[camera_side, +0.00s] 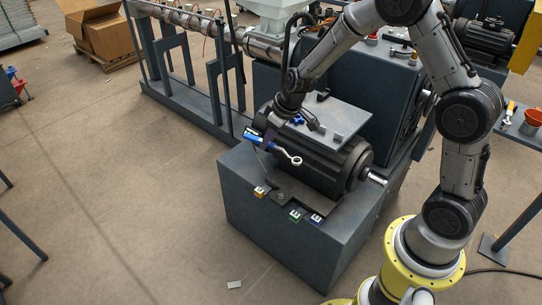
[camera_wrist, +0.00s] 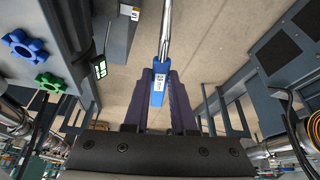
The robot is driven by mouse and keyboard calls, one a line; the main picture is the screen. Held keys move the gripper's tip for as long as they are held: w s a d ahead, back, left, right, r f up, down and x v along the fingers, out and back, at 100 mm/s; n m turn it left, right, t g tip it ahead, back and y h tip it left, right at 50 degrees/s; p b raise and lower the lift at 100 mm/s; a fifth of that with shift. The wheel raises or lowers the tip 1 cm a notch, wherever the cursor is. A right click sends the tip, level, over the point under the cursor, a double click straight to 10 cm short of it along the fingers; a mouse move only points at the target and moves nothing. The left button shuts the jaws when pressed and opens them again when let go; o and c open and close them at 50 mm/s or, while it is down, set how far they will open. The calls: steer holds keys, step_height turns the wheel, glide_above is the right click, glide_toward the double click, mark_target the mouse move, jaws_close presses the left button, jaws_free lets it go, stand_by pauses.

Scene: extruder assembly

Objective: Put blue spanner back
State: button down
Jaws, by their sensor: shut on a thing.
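The blue spanner has a blue handle (camera_side: 252,136) with a white label and a silver shaft ending in a ring (camera_side: 295,160). My gripper (camera_side: 268,140) is shut on the handle and holds the spanner in front of the black motor (camera_side: 330,160), above the grey base block. In the wrist view the purple fingers of my gripper (camera_wrist: 160,80) close on both sides of the blue handle (camera_wrist: 158,88). The silver shaft (camera_wrist: 166,35) points away from the gripper, and its far end is cut off by the top edge.
Yellow, green and blue marked tags (camera_side: 315,218) lie along the base block (camera_side: 270,240). A grey plate (camera_side: 335,115) sits above the motor. A blue star-shaped part (camera_wrist: 24,45) and a green one (camera_wrist: 50,82) show at left in the wrist view. A side table at right holds a red cup (camera_side: 534,117).

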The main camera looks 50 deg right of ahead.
steer(key=w+d+r, duration=0.3)
steer(key=w+d, duration=0.1)
steer(key=d, duration=0.6)
steer(key=s+d+r, duration=0.1)
steer(key=s+d, duration=0.1)
steer(key=d, duration=0.7)
steer(key=s+d+r+m, duration=0.1)
steer(key=d+r, duration=0.1)
steer(key=d, duration=0.7)
steer(key=s+d+r+m, duration=0.1)
steer(key=s+d, duration=0.1)
steer(key=d, duration=0.7)
steer(key=shift+s+d+r+h, duration=0.25)
steer(key=shift+s+h, duration=0.05)
steer(key=shift+h, duration=0.1)
steer(key=shift+f, duration=0.1)
steer(key=shift+f, duration=3.4)
steer(key=shift+f, duration=1.05)
steer(key=c, duration=0.7)
jaws_free()
